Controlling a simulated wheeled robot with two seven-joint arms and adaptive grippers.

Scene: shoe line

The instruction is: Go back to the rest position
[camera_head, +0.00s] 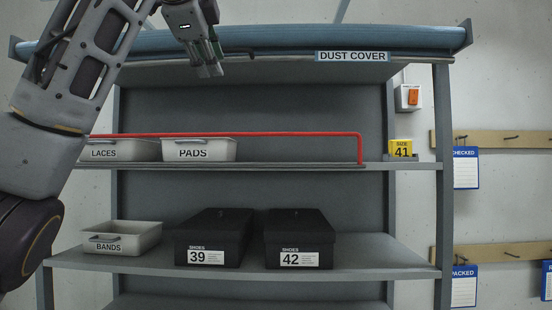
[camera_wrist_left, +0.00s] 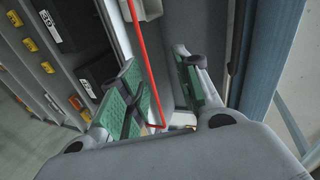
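My left gripper (camera_head: 209,66) hangs in front of the rolled blue dust cover (camera_head: 285,38), at the top of the shelf unit in the head view. My left arm comes in from the left edge. In the left wrist view the green-padded fingers (camera_wrist_left: 162,75) stand apart with nothing between them. The gripper is open and empty. I cannot tell whether it touches the cover's edge. My right gripper is not in view.
A red rail (camera_head: 250,134) runs above the LACES bin (camera_head: 115,154) and PADS bin (camera_head: 200,153). Below stand the BANDS bin (camera_head: 120,243), shoe box 39 (camera_head: 215,230) and shoe box 42 (camera_head: 300,230). A yellow size 41 sign (camera_head: 401,147) stands right.

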